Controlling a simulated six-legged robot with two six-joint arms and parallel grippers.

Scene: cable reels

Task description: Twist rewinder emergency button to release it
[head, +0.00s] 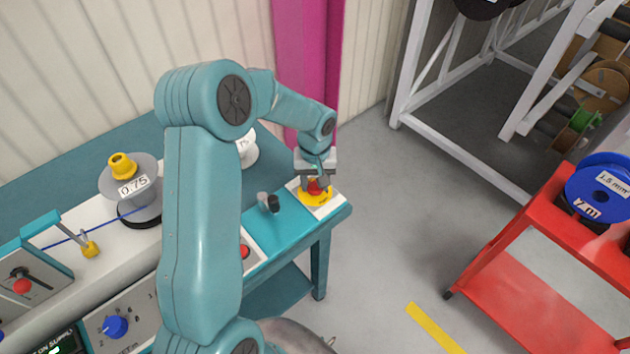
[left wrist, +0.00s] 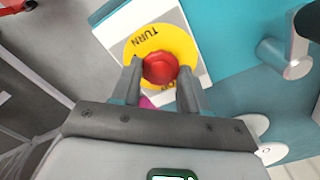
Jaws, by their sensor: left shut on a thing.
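The emergency button (left wrist: 159,68) is a red mushroom knob on a yellow disc (left wrist: 185,42) printed with "TURN", set on a white plate (left wrist: 108,35). In the head view the red button (head: 317,187) sits at the right end of the teal rewinder bench. My left gripper (left wrist: 162,82) is shut on the red knob, one finger on each side of it. In the head view my left gripper (head: 316,181) reaches down over the button and partly hides it. My right gripper is not in view.
A grey reel marked 0.75 (head: 145,172) is further left. A red cart (head: 510,225) with a blue reel (head: 600,185) stands at the right. The floor between is clear.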

